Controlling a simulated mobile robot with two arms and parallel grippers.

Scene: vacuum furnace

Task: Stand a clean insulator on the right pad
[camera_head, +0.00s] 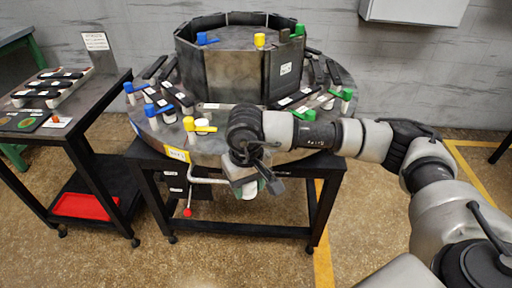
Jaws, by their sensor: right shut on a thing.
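My right gripper (258,182) points down in front of the round table's near rim, shut on a small pale thing (248,190) with a green edge. The gripper hides most of it, so I cannot tell whether it is an insulator or whether it is clean. Several white cylinders with blue, yellow or green clips stand on the round table (208,150), such as a blue one (131,90) at left and a yellow one (203,126) in front. I cannot tell which spot is the right pad. My left gripper is not in view.
A dark cart (98,95) at left carries a rack of black pieces (48,87), a green-ringed mat (26,122) and a small orange thing (59,120). A dark multi-sided furnace wall (232,75) rises mid-table. A red-tipped handle (188,211) hangs below the near rim. Floor in front is clear.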

